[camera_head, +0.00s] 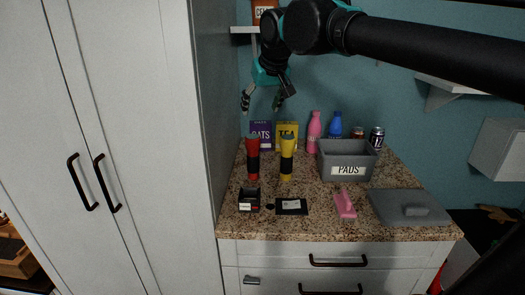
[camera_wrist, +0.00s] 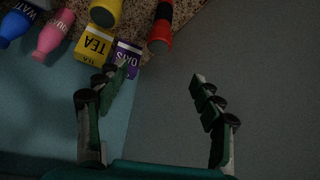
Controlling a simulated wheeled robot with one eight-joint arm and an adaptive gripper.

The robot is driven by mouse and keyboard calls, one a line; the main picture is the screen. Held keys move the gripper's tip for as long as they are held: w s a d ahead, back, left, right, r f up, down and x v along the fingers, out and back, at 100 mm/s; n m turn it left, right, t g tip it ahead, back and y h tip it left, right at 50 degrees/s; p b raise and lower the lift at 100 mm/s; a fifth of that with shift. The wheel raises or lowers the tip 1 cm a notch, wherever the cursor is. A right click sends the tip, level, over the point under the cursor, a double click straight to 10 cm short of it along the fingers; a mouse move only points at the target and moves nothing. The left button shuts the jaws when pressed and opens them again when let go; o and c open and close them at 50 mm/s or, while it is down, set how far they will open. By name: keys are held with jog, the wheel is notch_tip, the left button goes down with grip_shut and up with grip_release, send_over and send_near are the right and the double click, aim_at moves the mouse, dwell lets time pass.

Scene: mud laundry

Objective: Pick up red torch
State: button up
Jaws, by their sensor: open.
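The red torch (camera_head: 253,160) stands upright on the granite counter, with a black band around its middle. It also shows at the top of the wrist view (camera_wrist: 161,28), partly cut off by the frame edge. My gripper (camera_head: 262,103) is open and empty, in the air above and behind the torch, near the wall. In the wrist view my gripper's two fingers (camera_wrist: 165,78) are spread wide with nothing between them. The yellow torch (camera_head: 287,160) stands just right of the red one.
Behind the torches are a purple oats box (camera_head: 262,134) and a yellow tea box (camera_head: 288,130). A grey pads bin (camera_head: 346,161), pink bottle (camera_head: 314,132) and blue bottle (camera_head: 335,125) stand to the right. A small black box (camera_head: 249,200) sits in front. A tall cabinet (camera_head: 140,130) borders the left.

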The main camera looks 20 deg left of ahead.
aim_at(253, 137)
jog(key=x, duration=1.7)
grip_shut()
